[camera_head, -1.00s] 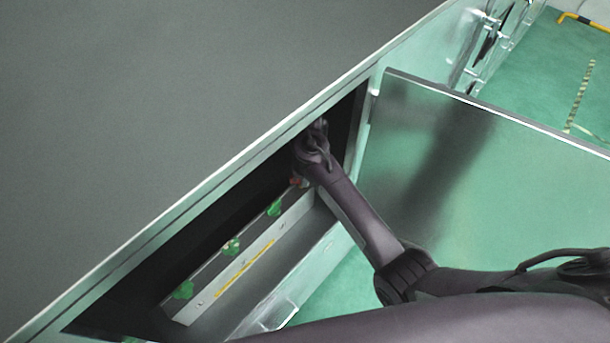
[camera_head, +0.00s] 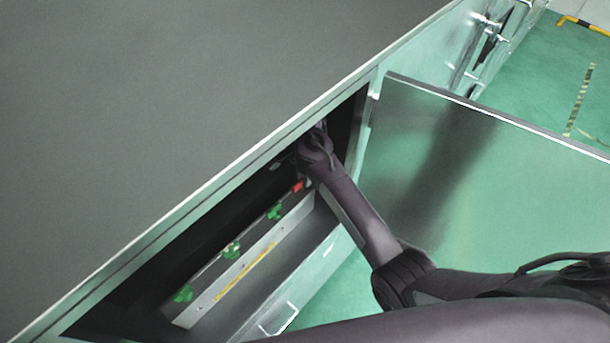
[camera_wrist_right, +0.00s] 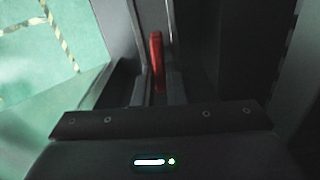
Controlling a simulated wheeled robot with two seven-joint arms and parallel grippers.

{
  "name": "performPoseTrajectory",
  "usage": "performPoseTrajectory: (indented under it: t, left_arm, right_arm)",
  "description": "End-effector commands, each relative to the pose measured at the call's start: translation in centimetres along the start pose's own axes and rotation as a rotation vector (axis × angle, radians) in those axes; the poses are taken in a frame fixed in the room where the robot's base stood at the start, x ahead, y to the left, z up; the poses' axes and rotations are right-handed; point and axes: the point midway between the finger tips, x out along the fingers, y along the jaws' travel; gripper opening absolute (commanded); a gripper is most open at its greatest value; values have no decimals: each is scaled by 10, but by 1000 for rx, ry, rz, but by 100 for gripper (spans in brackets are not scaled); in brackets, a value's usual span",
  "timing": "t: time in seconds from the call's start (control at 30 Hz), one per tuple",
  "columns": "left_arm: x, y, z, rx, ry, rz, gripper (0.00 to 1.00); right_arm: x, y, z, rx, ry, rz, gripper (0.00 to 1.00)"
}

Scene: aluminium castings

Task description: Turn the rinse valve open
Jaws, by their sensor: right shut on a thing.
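A red valve handle (camera_head: 298,186) shows inside the dark open cabinet, just below my right gripper (camera_head: 300,168). In the right wrist view, the red handle (camera_wrist_right: 156,62) stands upright between the two fingers of my right gripper (camera_wrist_right: 157,75). The fingers are shut on it. In the head view the wrist hides most of the fingers and the valve's body. My left gripper is not in view.
Several green valve handles (camera_head: 232,250) line the cabinet to the lower left, above a rail with a yellow strip (camera_head: 245,271). An open metal door (camera_head: 460,170) stands right of my forearm. The grey cabinet top (camera_head: 180,110) overhangs the opening.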

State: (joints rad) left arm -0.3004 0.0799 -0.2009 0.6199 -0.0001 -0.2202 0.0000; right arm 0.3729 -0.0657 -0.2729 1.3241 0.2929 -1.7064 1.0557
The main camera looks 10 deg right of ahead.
Motion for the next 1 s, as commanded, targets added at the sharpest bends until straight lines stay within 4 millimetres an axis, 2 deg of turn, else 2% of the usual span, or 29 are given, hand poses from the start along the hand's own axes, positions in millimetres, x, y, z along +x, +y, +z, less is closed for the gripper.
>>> performPoseTrajectory:
  t: [0.3,0.77,0.8,0.93,1.0]
  left_arm:
    - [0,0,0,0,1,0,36]
    - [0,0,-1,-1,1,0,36]
    - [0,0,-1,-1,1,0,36]
    - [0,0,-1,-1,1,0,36]
    - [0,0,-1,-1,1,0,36]
  right_arm:
    - [0,-2,0,-89,-1,-1,0]
    - [-1,-2,1,-101,0,-1,0]
    - [-1,-2,1,-101,0,-1,15]
    - [0,-2,0,-100,0,-1,32]
    - [0,-2,0,-100,0,-1,33]
